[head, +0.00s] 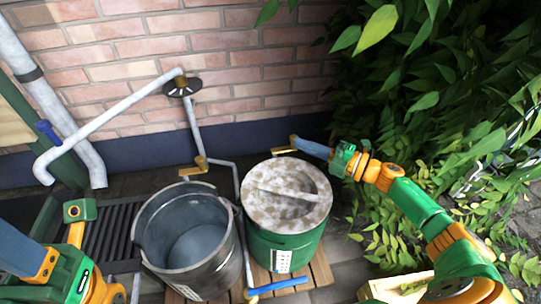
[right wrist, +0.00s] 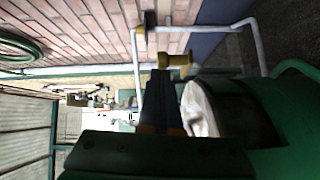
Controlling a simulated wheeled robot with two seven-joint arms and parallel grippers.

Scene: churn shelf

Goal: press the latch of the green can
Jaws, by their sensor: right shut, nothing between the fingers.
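The green can (head: 268,248) has a blotchy whitish lid and stands upright, right of the grey bucket. A brass piece (head: 284,150), which looks like its latch, sits behind the can's rim. My right gripper (head: 304,145) reaches in from the right, its tip close beside the brass piece; I cannot tell if they touch. In the right wrist view, the dark shut fingers (right wrist: 158,74) stand next to a brass piece (right wrist: 178,62), with the can's green side (right wrist: 275,115) at right. My left arm shows at the left edge; its fingers are not visible.
The open grey bucket (head: 150,235) stands left of the can on wooden slats (head: 320,268). A blue lever (head: 278,286) lies in front of the can. A white pipe (head: 120,108) runs along the brick wall (head: 240,60). Leafy plants (head: 430,100) fill the right side.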

